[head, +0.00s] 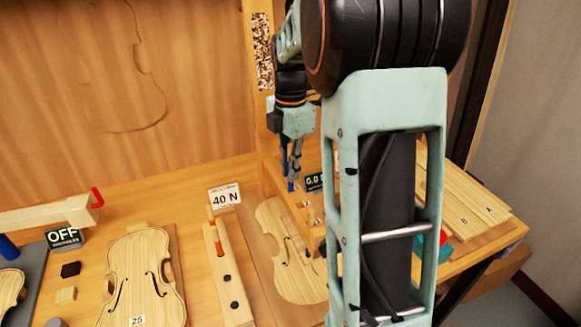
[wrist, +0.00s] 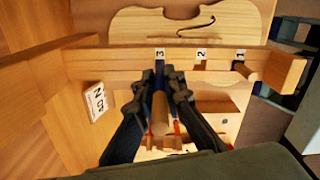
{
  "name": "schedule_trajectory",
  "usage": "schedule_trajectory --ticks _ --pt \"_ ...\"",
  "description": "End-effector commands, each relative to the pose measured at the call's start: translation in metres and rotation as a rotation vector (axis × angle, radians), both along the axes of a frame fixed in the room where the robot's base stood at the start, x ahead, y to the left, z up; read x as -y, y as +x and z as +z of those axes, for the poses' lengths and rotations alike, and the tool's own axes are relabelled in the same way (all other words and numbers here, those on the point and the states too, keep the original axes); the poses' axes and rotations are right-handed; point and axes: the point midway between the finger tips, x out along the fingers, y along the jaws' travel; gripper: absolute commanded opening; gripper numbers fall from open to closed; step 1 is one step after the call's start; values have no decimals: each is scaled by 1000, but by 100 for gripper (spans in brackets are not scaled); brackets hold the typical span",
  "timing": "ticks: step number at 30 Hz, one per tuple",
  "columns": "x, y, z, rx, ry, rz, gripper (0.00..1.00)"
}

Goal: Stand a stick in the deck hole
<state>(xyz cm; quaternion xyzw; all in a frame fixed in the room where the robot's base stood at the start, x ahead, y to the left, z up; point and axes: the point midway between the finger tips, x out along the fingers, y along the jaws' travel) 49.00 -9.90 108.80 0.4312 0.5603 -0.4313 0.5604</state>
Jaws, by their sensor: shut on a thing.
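My gripper (head: 291,178) is shut on a light wooden stick, above the right-hand side of the bench. In the wrist view the stick (wrist: 159,116) is between the two dark fingers of my gripper (wrist: 160,92), its round end towards the camera. A wooden rack (wrist: 120,64) with labels 3, 2 and 1 crosses that view; the held stick is in line with label 3. A darker stick (wrist: 245,70) is at label 1. In the head view a pale wooden deck (head: 228,280) with dark holes lies left of my gripper. A reddish upright piece (head: 219,243) is at its far part.
A 40 N sign (head: 224,196) stands behind the deck. A violin plate (head: 290,265) lies right of the deck, and another violin plate (head: 143,270) lies left. An OFF sign (head: 65,237) stands further left. My arm hides part of the right side.

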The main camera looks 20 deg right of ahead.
Motion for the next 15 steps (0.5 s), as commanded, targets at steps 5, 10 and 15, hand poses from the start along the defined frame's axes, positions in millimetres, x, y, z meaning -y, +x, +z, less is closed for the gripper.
schedule_trajectory --ticks 5,10,15 --pt "0 0 -6 0 0 0 0" --pt "0 0 -10 0 0 0 0" --pt "0 0 -14 0 0 0 0"
